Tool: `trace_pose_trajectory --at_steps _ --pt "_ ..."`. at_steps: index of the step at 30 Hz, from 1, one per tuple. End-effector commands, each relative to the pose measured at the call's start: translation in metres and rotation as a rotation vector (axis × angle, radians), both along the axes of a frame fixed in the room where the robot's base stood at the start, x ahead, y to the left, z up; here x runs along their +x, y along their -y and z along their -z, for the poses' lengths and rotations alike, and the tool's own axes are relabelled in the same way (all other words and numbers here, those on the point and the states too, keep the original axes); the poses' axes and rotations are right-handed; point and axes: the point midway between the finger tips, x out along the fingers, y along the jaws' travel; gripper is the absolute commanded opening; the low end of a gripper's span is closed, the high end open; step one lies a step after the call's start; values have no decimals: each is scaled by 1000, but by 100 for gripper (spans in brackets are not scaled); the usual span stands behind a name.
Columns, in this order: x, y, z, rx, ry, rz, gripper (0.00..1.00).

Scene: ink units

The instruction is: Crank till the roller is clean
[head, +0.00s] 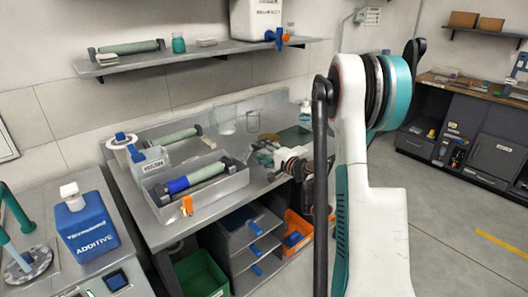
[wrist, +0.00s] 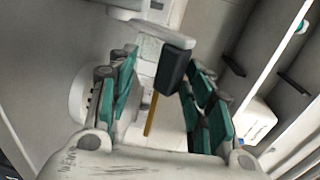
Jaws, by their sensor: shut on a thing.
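A pale green roller (head: 205,173) with a blue section at its near left end lies in a grey tray (head: 222,188) on the bench. Its dark far right end faces my gripper (head: 268,158), which is just right of the tray. In the wrist view my gripper (wrist: 162,75) has its teal-padded fingers closed around a dark handle (wrist: 176,68), which looks like the crank's grip. A thin yellow-brown rod (wrist: 150,114) shows between the fingers. In the head view the crank is too small or hidden to make out.
Another pale green roller (head: 177,137) lies behind the tray, near a white tape roll (head: 122,149). Clear glass vessels (head: 226,120) stand at the back of the bench. A blue additive jug (head: 86,226) stands at the left. A wall shelf (head: 190,55) hangs above.

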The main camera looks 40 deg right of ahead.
Motion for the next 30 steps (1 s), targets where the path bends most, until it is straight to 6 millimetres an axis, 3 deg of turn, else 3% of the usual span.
trace_pose_trajectory --at_steps 1,22,23,27,30 --pt "3 -5 7 -11 -10 -14 4" --pt "3 -5 7 -11 -10 -14 4" --pt "3 -5 7 -11 -10 -14 42" --pt "3 -5 6 -11 -10 -14 47" --pt "2 -5 5 -11 -9 -13 45"
